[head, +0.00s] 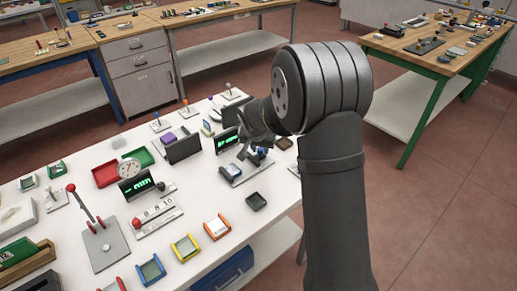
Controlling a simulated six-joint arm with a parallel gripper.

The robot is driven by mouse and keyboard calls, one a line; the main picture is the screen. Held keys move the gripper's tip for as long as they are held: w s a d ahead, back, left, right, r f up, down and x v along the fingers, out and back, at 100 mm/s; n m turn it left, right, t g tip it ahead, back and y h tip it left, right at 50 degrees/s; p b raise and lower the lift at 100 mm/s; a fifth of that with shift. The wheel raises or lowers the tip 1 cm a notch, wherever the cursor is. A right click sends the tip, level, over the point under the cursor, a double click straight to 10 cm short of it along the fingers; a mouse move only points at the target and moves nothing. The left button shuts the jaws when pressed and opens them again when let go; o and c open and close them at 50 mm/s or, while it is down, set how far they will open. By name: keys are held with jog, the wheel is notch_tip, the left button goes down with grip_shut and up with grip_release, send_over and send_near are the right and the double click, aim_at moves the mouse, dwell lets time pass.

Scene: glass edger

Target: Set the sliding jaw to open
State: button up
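My gripper (248,148) is at the right end of the white table, low over a small grey metal fixture (232,171) with a blue knob. My wrist and arm hide part of this area. I cannot tell whether the fingers touch the knob or are open or shut. Another metal fixture (158,217), long and low with a red knob at one end, lies nearer the table's middle. I cannot tell for sure which fixture has the sliding jaw, nor how its jaw is set.
Black displays with green digits (136,186) stand close by. A lever with a red knob (86,205) rises from a grey plate at left. Other workbenches stand behind.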

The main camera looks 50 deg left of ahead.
jog(key=shift+o, duration=1)
jog(key=v, duration=1.7)
jog(key=shift+r, duration=0.3)
jog(key=shift+f, duration=0.15)
jog(key=x, duration=1.7)
jog(key=shift+f, duration=0.15)
jog(key=shift+s, duration=0.1)
